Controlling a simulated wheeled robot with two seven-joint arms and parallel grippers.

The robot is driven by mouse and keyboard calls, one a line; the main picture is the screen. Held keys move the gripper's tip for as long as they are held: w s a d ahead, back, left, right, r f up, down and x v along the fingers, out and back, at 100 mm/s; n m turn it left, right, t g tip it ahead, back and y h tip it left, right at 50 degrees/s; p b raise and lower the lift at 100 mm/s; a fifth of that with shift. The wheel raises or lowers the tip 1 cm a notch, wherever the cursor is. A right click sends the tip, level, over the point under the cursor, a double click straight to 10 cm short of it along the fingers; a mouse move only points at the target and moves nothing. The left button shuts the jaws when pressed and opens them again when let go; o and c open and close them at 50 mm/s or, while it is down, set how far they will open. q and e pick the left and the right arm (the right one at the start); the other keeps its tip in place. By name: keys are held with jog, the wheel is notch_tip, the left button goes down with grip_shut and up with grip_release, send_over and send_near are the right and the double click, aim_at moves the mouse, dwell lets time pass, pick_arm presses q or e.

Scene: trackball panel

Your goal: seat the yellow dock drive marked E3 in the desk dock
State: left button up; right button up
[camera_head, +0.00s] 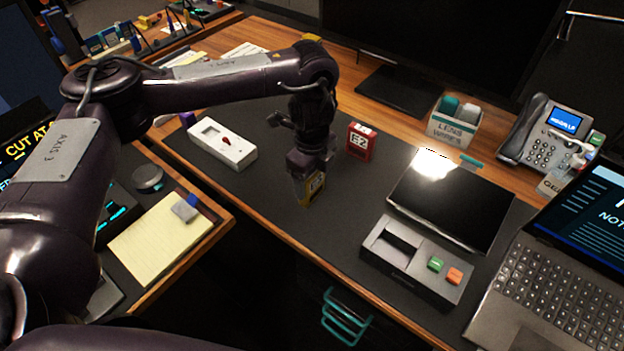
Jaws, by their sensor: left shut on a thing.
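The yellow drive (313,187) is at the lower end of my left gripper (312,177), which is shut on it. Its label is too dark and small to read fully, and its upper part is hidden by the fingers. It is over the dark desk mat; I cannot tell whether it touches the mat. The grey dock (376,257), with a dark slot, a green button and an orange button, lies to the right and nearer the front edge. The slot looks empty. My right gripper is not in view.
A red drive marked E2 (360,141) stands just behind the gripper. A white box with a red switch (222,144) lies to the left. A dark tablet (452,200) is behind the dock, and a laptop (550,290) is to its right. The mat between gripper and dock is clear.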

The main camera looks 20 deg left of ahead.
pick_arm(q)
jog(key=a+r+n+p, duration=0.2)
jog(key=r+n, duration=0.9)
jog(key=r, duration=0.2)
jog(key=w+a+r+n+p, duration=0.1)
jog(key=a+r+n+p, duration=0.1)
jog(key=r+n, duration=0.9)
jog(key=shift+r, duration=0.9)
